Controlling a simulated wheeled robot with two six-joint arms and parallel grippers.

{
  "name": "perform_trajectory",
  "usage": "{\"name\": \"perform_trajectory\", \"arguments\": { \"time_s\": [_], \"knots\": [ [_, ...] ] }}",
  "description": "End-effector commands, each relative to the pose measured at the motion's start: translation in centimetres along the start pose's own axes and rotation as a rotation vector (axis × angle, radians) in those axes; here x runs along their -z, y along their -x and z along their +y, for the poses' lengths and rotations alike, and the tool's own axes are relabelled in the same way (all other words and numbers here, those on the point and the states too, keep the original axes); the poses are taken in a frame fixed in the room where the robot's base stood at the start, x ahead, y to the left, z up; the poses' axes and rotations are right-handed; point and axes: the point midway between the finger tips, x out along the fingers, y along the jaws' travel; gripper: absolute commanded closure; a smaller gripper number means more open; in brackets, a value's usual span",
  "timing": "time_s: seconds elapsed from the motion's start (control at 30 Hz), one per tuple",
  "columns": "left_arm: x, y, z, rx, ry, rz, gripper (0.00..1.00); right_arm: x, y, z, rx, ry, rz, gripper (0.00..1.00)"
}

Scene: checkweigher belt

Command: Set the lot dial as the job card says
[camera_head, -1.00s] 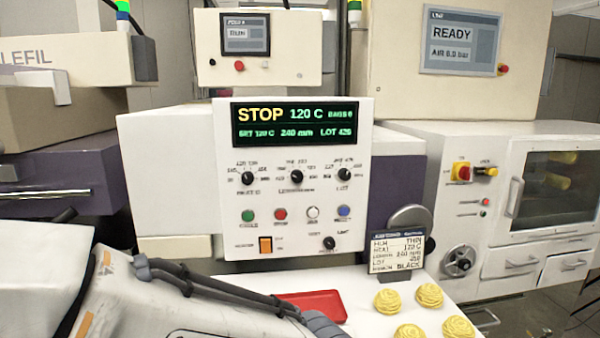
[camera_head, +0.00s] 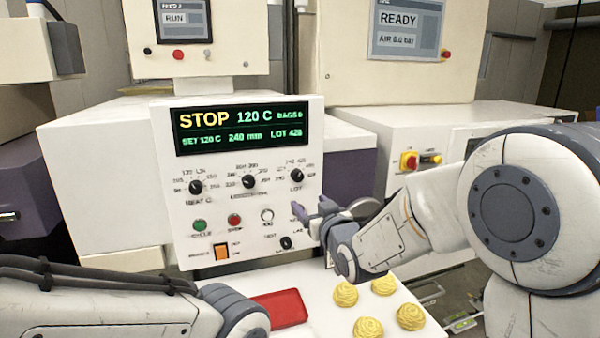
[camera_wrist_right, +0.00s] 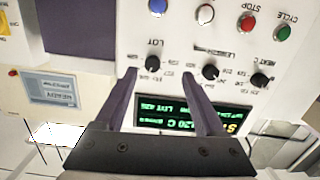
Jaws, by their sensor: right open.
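The lot dial (camera_head: 297,176) is a black knob at the right end of the dial row on the white control panel (camera_head: 168,215). The display (camera_head: 227,130) reads STOP, 120 C, 240 mm and a lot number that looks like 428. My right gripper (camera_head: 311,207) is open and empty, just below and right of the dial, in front of the panel. In the right wrist view, upside down, the lot dial (camera_wrist_right: 152,63) shows ahead between the spread fingers (camera_wrist_right: 160,77), apart from them. The job card is hidden, apparently behind my right arm. My left gripper is out of view.
Other dials (camera_head: 249,181) and coloured buttons (camera_head: 234,220) sit close to the lot dial. An orange switch (camera_head: 221,253) is lower left.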

Motion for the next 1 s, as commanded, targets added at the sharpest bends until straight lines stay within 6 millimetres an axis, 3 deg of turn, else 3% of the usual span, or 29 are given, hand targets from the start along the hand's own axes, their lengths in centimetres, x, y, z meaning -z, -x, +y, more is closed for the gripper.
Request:
{"name": "perform_trajectory", "arguments": {
  "time_s": [0.1, 0.27, 0.7, 1.0],
  "knots": [
    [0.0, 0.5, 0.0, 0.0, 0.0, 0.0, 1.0, 1.5, -0.7, 1.0, -0.015, 0.004, 0.069, 0.28],
    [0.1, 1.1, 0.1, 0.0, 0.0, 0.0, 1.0, 2.1, -2.1, 1.1, -0.016, 0.006, 0.088, 0.28],
    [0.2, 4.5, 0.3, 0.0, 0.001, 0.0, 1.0, 2.8, -9.6, 1.2, -0.016, 0.005, 0.087, 0.28],
    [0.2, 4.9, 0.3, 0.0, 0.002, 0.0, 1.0, 2.6, -11.1, 1.2, -0.016, 0.005, 0.087, 0.28]
  ]
}}
